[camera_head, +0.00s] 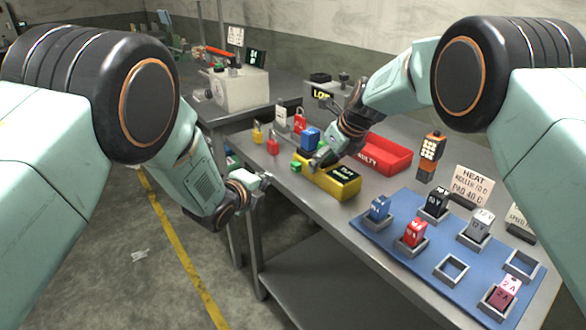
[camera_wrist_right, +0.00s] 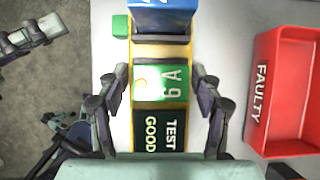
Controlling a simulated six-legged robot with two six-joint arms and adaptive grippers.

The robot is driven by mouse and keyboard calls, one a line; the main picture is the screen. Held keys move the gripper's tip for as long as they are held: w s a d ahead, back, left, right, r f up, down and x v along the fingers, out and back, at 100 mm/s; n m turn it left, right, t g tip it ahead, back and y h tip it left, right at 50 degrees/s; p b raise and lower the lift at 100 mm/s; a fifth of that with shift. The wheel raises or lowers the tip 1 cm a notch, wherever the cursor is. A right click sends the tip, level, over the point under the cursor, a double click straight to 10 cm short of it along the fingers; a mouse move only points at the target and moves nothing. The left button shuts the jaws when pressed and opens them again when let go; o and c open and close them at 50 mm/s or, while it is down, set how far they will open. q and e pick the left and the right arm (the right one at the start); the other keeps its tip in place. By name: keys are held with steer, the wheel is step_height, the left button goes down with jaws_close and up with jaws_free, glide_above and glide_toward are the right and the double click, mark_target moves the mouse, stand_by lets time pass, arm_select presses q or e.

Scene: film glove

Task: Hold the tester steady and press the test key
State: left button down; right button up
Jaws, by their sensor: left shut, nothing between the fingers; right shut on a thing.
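The yellow tester (camera_head: 328,181) lies on the bench, and its dark display reads TEST GOOD in the right wrist view (camera_wrist_right: 158,131). A green panel (camera_wrist_right: 163,83) marked with an A and a digit sits beside the display. A blue block (camera_head: 310,138) stands at the tester's far end. The small green key (camera_head: 296,167) is at the tester's side, also in the wrist view (camera_wrist_right: 120,25). My right gripper (camera_head: 322,160) is shut on the tester, a finger on each side. My left gripper (camera_head: 266,180) is shut and empty, left of the key and apart from it.
A red FAULTY bin (camera_head: 385,156) stands behind the tester. A blue tray (camera_head: 410,262) with several sockets and blocks lies to the right. Padlocks (camera_head: 272,146) stand at the left. A handheld meter (camera_head: 431,150) and sign cards stand at the back right.

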steer(key=o, duration=1.7)
steer(key=v, duration=1.2)
